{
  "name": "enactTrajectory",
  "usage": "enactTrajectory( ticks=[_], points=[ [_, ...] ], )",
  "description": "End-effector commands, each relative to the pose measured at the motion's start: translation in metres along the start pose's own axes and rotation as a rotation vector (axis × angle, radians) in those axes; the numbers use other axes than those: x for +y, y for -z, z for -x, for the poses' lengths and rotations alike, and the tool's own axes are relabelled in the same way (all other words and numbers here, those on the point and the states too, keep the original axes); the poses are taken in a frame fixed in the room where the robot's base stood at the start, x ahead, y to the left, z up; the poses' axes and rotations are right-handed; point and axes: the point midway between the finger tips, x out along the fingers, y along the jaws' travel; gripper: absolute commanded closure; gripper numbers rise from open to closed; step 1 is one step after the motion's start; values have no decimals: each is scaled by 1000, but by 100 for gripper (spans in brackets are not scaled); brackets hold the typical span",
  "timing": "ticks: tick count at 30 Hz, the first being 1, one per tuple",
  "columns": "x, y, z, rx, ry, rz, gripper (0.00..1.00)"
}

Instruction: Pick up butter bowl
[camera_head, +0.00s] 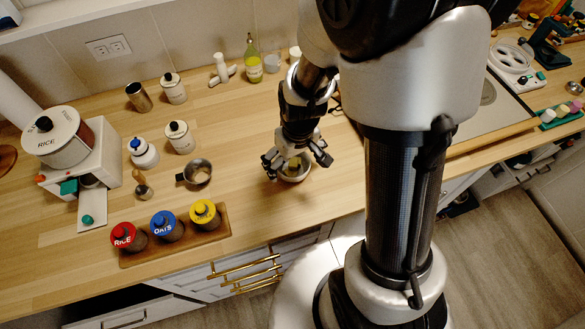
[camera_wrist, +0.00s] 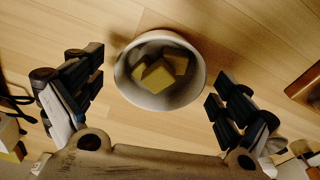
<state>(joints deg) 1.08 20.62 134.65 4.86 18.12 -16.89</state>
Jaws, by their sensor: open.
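The butter bowl is a small round light-coloured bowl with several yellow butter pieces inside. It stands on the wooden counter, and in the wrist view its rim (camera_wrist: 127,88) shows a little beyond the gap between the fingertips. In the head view the bowl (camera_head: 303,175) is partly hidden by my gripper (camera_head: 297,162), which points down just above it. In the wrist view my gripper (camera_wrist: 158,82) is open, with one finger on each side of the bowl and a clear gap to each. The fingers do not appear to touch it.
A metal cup with a handle (camera_head: 197,173) stands to the left. A wooden tray (camera_head: 135,258) holds red, blue and yellow lidded jars. A rice dispenser (camera_head: 85,165) and several canisters stand farther left. A bottle (camera_head: 253,62) stands at the back. Counter around the bowl is mostly clear.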

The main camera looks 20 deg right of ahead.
Motion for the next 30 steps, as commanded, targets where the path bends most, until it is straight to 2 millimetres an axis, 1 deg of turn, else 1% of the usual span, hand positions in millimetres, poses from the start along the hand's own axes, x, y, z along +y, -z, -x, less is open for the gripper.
enactTrajectory(
  ticks=[1,3,9,30],
  points=[
    [0,0,-10,0,0,0,5],
    [0,0,-14,0,1,0,5],
    [0,1,-13,2,0,0,5],
    [0,1,-13,2,0,0,52]
  ],
)
